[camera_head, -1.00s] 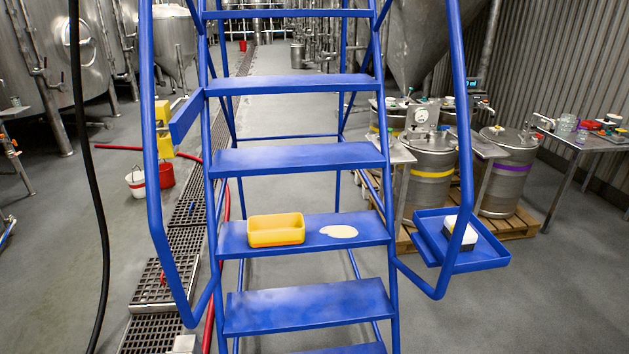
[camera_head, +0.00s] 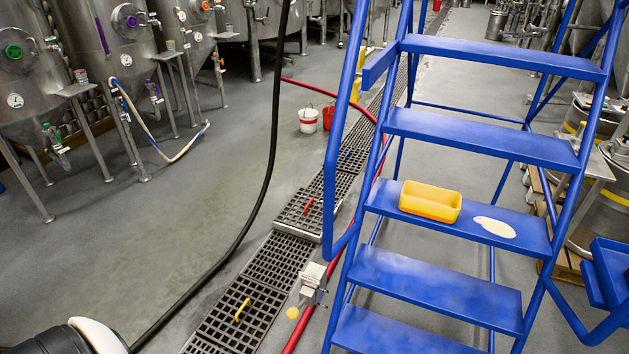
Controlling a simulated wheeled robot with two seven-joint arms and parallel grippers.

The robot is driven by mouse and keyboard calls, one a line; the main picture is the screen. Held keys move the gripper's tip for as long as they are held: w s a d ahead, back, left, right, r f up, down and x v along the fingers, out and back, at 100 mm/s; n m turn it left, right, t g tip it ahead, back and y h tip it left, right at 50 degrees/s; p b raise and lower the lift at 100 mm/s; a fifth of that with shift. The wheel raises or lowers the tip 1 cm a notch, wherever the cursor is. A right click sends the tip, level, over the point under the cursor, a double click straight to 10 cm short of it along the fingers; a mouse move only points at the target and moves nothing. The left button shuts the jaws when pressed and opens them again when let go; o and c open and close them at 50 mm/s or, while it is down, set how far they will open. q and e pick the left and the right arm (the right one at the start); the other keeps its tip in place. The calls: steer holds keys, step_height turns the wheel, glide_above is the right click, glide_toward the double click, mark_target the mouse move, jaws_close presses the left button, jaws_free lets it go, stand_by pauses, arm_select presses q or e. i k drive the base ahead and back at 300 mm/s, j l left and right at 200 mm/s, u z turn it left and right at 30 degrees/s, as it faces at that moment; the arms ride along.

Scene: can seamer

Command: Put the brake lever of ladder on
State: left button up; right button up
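The blue ladder (camera_head: 440,278) stands at the right half of the head view, with its steps facing me. I cannot make out a brake lever on it; its lower feet are outside the picture. A blue bar (camera_head: 380,62) sticks out from its left rail. Near the foot of the left rail is a small silver metal piece (camera_head: 313,283); I cannot tell whether it belongs to the ladder. A rounded black and white part at the lower left corner seems to be mine, but no gripper fingers show.
A yellow tray (camera_head: 430,202) and a pale spill (camera_head: 494,227) are on one step. A black hose (camera_head: 270,150), a red hose (camera_head: 300,334) and floor grates (camera_head: 237,316) run left of the ladder. Steel tanks (camera_head: 30,75) stand at the far left.

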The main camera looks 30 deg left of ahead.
mark_target(292, 313)
steer(key=u, duration=1.25)
